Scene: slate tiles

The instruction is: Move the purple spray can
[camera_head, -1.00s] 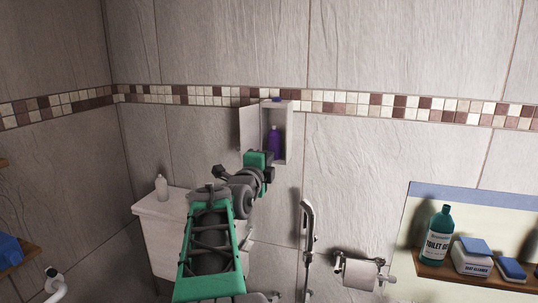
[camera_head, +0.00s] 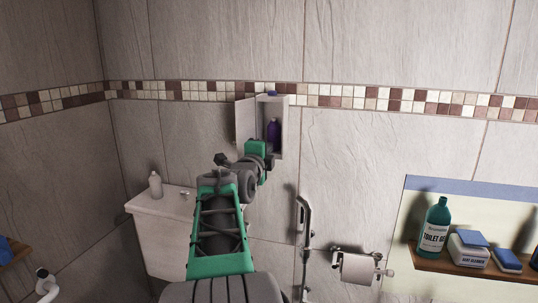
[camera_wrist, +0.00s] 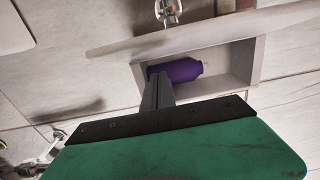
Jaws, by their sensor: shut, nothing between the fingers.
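The purple spray can (camera_head: 273,131) stands upright inside a small open wall cabinet (camera_head: 281,99). In the wrist view the can (camera_wrist: 182,70) lies across the picture inside the cabinet (camera_wrist: 236,62), just beyond the fingertips. My gripper (camera_wrist: 157,80) is shut and empty, its fingers pointing at the can near the cabinet opening. The fingertips overlap the can's lower edge in the picture; I cannot tell whether they touch.
The cabinet door (camera_head: 246,122) is swung open to the left. A pale bottle (camera_head: 155,184) stands on a white cistern (camera_head: 165,207). A grab rail (camera_head: 304,230) and toilet roll (camera_head: 358,268) are at lower right.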

